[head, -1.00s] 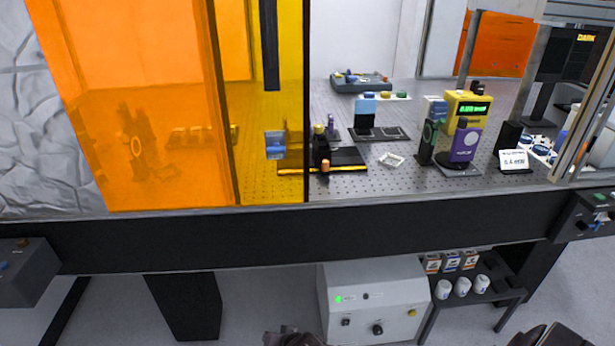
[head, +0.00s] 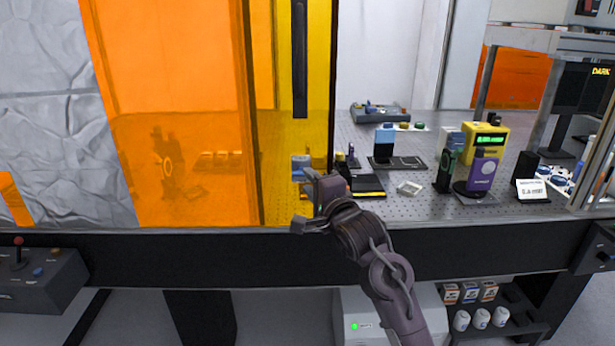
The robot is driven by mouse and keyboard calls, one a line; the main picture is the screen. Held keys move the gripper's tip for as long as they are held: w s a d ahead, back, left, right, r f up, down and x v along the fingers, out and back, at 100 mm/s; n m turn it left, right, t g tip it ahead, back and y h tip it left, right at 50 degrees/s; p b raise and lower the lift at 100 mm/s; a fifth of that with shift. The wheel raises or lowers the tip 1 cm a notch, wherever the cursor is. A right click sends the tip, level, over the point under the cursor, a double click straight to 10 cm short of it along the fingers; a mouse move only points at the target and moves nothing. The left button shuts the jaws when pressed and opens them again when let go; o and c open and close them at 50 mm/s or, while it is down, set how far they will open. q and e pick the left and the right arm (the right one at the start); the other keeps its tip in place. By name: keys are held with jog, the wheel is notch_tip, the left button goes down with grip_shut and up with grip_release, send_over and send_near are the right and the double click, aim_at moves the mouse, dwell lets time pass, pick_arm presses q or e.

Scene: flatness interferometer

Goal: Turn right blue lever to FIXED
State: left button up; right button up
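No lever marked FIXED can be read in the head view. A dark control box (head: 600,252) at the right edge is cut off by the frame, and its controls are too small to make out. A light blue block (head: 301,168) shows at the yellow panel, just beyond my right gripper; I cannot tell whether it is a lever. My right gripper (head: 303,200) is in front of the bench edge, its fingers apart and pointing left, with nothing seen between them. My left gripper is out of view.
An orange panel (head: 185,120) closes off the bench's left part. A control box with a red-knobbed lever (head: 18,242) is at left. A shelf with white jars (head: 481,318) stands below.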

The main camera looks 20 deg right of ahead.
aim_at(303, 175)
jog(key=shift+w+a, duration=0.2)
jog(key=shift+w, duration=1.35)
grip_shut()
